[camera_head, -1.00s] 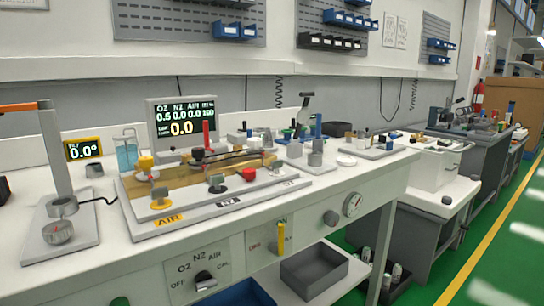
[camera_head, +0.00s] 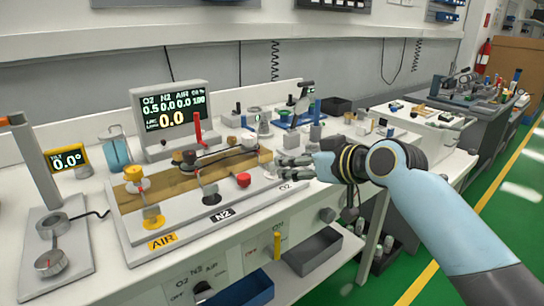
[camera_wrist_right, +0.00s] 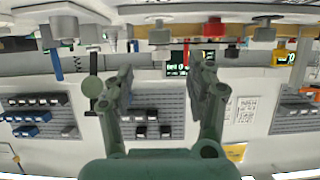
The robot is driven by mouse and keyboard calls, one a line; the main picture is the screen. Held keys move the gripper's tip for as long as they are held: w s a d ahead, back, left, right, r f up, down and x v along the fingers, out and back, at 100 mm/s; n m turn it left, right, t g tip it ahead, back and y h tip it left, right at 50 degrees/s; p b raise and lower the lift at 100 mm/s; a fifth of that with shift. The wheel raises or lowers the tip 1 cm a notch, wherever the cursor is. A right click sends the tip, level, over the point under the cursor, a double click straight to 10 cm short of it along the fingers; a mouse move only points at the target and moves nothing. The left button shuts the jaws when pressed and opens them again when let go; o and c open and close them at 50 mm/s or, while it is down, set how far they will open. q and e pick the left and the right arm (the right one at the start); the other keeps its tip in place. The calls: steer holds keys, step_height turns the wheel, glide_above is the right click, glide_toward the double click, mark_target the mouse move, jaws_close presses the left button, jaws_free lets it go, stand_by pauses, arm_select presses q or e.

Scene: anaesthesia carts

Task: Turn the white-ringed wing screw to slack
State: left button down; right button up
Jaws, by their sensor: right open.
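The gas panel board (camera_head: 190,226) on the bench carries wing screws: one with a yellow ring (camera_head: 152,218) by the AIR label, and one with a black ring (camera_head: 211,195) by the N2 label. By the O2 label (camera_head: 285,187) my right gripper (camera_head: 281,168) covers most of the board's right end. I cannot make out the white ring of the wing screw there. The right gripper is open, its fingers pointing left over that end, and nothing shows held. In the right wrist view the fingers (camera_wrist_right: 165,82) are spread apart, with grey knobs at the picture's top. My left gripper is out of view.
A gas display (camera_head: 171,112) stands behind the board, with an upright red lever (camera_head: 198,130) in front of it. A red knob (camera_head: 243,180) is close left of the gripper. A tilt stand (camera_head: 45,240) is at the left. Grey and blue bins hang below the bench front.

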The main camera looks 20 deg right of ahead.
mark_target(273, 162)
steer(key=b+x, duration=0.1)
steer(key=x, duration=0.7)
steer(key=shift+f, duration=0.15)
steer(key=shift+w+a+f, duration=0.2)
steer(key=shift+w, duration=0.35)
